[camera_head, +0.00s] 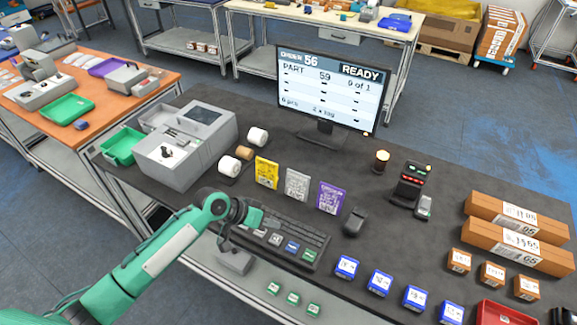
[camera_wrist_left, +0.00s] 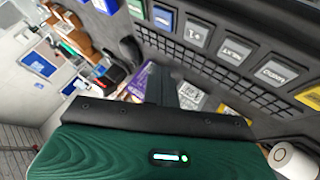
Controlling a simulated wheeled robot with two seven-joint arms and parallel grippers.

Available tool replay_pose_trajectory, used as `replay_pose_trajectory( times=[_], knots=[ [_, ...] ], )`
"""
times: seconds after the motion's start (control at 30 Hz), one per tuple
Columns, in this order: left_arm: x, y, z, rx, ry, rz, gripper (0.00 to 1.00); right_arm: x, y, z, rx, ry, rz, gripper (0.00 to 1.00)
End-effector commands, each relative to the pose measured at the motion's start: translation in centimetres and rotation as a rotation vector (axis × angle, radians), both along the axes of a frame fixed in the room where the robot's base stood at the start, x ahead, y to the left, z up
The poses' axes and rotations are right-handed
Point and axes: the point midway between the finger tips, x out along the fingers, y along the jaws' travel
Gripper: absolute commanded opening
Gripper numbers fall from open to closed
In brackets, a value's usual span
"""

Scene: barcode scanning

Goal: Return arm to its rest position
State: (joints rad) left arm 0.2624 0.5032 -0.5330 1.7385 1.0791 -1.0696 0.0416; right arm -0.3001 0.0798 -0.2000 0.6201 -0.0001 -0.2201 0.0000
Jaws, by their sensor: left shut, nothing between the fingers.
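My left arm reaches in from the lower left in the head view, and its green gripper (camera_head: 254,216) is over the left end of the black keyboard (camera_head: 312,240). The left wrist view shows the green gripper housing with its dark fingers (camera_wrist_left: 159,84) together and nothing between them. I cannot tell if the fingers touch the keyboard. My right gripper does not show.
A grey printer (camera_head: 186,145) stands behind the arm. Yellow (camera_head: 266,172), white (camera_head: 297,184) and purple (camera_head: 331,197) labelled cards stand behind the keyboard. A monitor (camera_head: 325,90) reads READY. Blue boxes (camera_head: 380,283) and brown cartons (camera_head: 515,245) lie to the right.

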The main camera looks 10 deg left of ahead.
Motion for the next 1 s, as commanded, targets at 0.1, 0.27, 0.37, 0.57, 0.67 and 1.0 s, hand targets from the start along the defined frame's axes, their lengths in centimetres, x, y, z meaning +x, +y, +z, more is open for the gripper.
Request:
replay_pose_trajectory(
  times=[0.1, 0.27, 0.37, 0.57, 0.67, 1.0],
  knots=[
    [0.0, 0.0, 0.0, 0.000, 0.000, 0.000, 0.00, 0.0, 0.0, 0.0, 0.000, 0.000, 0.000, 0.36],
    [-1.9, -0.8, -0.6, 0.019, -0.005, -0.015, 0.00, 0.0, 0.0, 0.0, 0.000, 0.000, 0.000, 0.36],
    [-4.7, -1.4, -1.2, 0.057, -0.016, -0.028, 0.00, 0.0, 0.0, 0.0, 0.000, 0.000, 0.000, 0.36],
    [-11.1, -1.0, -1.7, 0.180, -0.039, -0.005, 0.00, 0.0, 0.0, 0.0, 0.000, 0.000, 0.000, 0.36],
    [-14.1, 0.2, -1.6, 0.254, -0.038, 0.034, 0.00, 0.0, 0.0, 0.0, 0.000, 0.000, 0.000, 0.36],
    [-21.8, 6.0, -0.4, 0.481, 0.016, 0.199, 0.00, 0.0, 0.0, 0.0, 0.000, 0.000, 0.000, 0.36]
  ],
)
